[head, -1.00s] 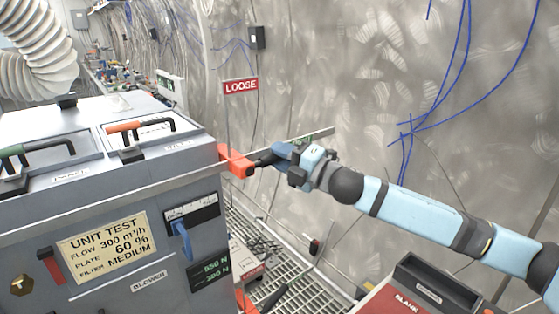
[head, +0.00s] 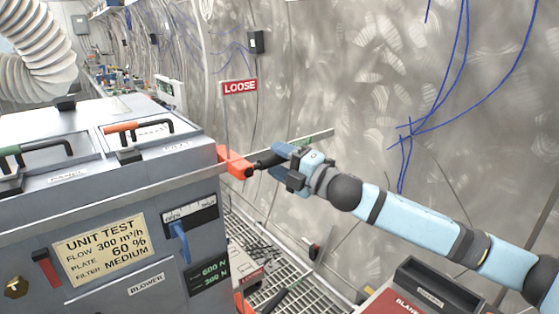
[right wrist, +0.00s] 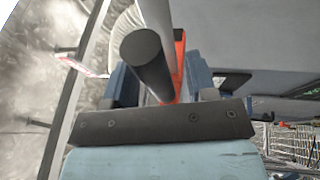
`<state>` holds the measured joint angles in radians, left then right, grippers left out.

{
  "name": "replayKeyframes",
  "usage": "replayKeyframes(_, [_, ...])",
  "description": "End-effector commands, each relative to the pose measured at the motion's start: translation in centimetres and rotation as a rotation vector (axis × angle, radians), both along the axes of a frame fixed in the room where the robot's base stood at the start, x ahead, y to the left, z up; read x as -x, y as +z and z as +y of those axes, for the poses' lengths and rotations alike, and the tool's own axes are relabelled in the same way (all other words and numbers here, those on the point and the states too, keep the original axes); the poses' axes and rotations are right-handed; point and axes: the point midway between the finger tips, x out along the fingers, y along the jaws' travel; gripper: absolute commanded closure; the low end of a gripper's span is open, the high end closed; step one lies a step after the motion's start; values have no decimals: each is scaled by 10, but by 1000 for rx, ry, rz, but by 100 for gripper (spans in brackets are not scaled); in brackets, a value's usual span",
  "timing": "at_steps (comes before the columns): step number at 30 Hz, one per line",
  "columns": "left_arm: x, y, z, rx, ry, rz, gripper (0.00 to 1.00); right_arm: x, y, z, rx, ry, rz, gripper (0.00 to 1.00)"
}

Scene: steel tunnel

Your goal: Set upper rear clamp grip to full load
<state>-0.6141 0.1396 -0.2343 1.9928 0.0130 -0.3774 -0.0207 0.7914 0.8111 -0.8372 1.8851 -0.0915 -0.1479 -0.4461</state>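The upper rear clamp (head: 232,161) is an orange-red block at the right edge of the grey unit, with a black grip (head: 265,161) pointing right. My right gripper (head: 279,158) reaches in from the right and is shut on that grip. In the right wrist view the grip's round black end (right wrist: 146,58) stands between my blue fingers, with the orange clamp arm (right wrist: 179,65) behind it. The finger contact itself is partly hidden. My left gripper is not in view.
A lower orange clamp (head: 240,301) with a black grip (head: 275,299) sits below. A red LOOSE sign (head: 240,87) hangs behind the clamp. The unit (head: 110,205) carries a blue lever (head: 180,243) and top handles. A red-fronted box (head: 400,300) stands at lower right.

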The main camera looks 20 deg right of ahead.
Motion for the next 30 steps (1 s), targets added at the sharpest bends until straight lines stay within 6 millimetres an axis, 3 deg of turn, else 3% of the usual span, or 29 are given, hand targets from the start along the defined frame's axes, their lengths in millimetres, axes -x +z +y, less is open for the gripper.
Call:
replayKeyframes(8, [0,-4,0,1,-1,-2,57,14,-6,-12,1,-1,0,48])
replayKeyframes(21, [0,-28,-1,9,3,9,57,87,-26,-70,2,0,3,48])
replayKeyframes(30, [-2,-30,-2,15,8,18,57,105,-27,-84,1,0,1,48])
